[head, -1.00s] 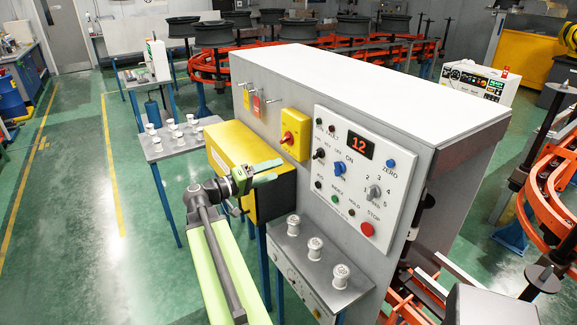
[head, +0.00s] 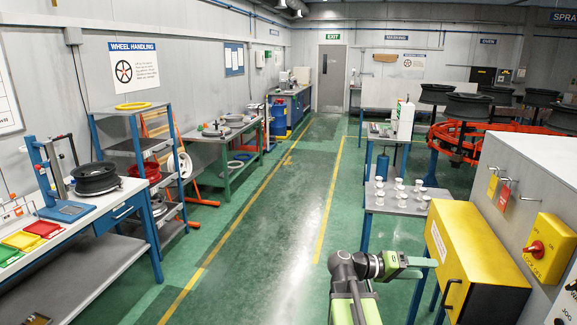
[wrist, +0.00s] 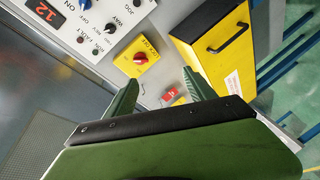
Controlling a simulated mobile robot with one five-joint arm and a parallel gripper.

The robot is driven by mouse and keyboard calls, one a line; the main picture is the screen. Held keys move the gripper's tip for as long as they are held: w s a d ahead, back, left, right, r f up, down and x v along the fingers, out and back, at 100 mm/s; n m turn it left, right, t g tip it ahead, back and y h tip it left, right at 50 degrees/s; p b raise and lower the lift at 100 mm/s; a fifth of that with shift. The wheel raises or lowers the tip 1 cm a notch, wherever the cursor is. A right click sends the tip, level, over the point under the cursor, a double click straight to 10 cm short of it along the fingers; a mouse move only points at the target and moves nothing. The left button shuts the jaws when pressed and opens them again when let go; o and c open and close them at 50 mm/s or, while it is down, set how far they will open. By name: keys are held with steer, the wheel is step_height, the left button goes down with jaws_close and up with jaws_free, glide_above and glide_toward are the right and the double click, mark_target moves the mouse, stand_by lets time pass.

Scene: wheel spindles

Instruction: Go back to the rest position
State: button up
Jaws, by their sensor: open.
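My gripper (head: 418,267) has green fingers and stands in front of the yellow box (head: 475,262) at the lower right of the head view. In the wrist view my gripper (wrist: 160,92) has its two fingers apart with nothing between them. Beyond the fingers are the grey cabinet front, a red rotary switch on a yellow plate (wrist: 151,66) and a red tag (wrist: 169,94). The yellow box (wrist: 217,35) with its black handle also shows there at the upper right. My arm is folded low in the head view.
A small table (head: 400,207) with several white spindles stands behind the gripper. A wide green aisle (head: 290,240) with yellow lines is clear to the left. A workbench (head: 80,230) and shelves (head: 150,160) line the left wall. Wheels on an orange conveyor (head: 465,145) stand at the right.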

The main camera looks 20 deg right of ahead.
steer(key=w+a+f+n+t+y, duration=0.2)
steer(key=w+a+f+y, duration=0.15)
steer(key=a+f, duration=0.4)
steer(key=w+a+f+n+t+y, duration=0.2)
steer(key=w+a+f, duration=0.2)
steer(key=a, duration=0.7)
steer(key=a+f+n+y, duration=0.2)
steer(key=a+f+y, duration=0.2)
steer(key=a, duration=0.7)
steer(key=a+f+n+y, duration=0.2)
steer(key=a+f+y, duration=0.2)
steer(key=a, duration=0.8)
steer(key=shift+f+y, duration=0.15)
steer(key=shift+y, duration=0.8)
